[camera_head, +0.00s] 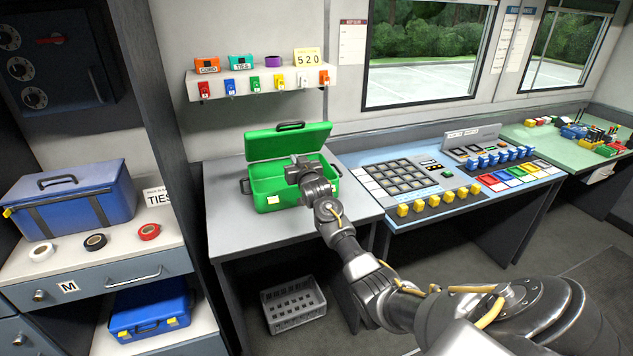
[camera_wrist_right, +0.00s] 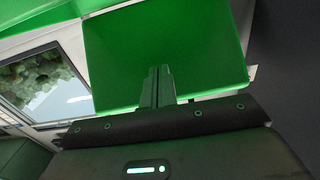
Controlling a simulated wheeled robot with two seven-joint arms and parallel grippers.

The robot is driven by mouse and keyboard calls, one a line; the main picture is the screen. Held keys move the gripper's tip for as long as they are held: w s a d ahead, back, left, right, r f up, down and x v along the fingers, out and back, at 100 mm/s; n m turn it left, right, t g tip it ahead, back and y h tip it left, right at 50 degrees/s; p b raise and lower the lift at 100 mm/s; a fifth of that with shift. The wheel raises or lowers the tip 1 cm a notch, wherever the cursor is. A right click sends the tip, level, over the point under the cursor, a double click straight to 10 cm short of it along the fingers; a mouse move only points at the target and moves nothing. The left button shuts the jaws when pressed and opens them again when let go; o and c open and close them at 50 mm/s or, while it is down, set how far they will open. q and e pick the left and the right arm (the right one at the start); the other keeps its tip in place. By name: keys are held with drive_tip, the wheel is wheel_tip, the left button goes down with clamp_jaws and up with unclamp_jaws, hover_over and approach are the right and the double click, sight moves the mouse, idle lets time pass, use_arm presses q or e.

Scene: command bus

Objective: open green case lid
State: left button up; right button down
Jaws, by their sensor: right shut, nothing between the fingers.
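The green case (camera_head: 275,187) stands on the grey table against the wall. Its lid (camera_head: 288,140) is raised and tilted back, with a dark handle on its top edge. My right gripper (camera_head: 296,168) is over the case's open top, in front of the lid, and hides part of the inside. In the right wrist view the gripper's fingers (camera_wrist_right: 157,88) are shut together with nothing between them, pointing at the green lid (camera_wrist_right: 190,45). I cannot tell if they touch it. My left gripper is not in view.
A shelf (camera_head: 262,82) with coloured tags hangs above the case. A control desk (camera_head: 420,172) with buttons stands right of the table. A blue case (camera_head: 75,205) and tape rolls sit on the left cabinet. A grey crate (camera_head: 293,304) is under the table (camera_head: 235,228), whose front is clear.

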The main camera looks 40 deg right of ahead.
drive_tip(key=p+v, duration=1.3)
drive_tip(key=v, duration=0.6)
drive_tip(key=shift+s, duration=0.15)
drive_tip(key=shift+a, duration=0.15)
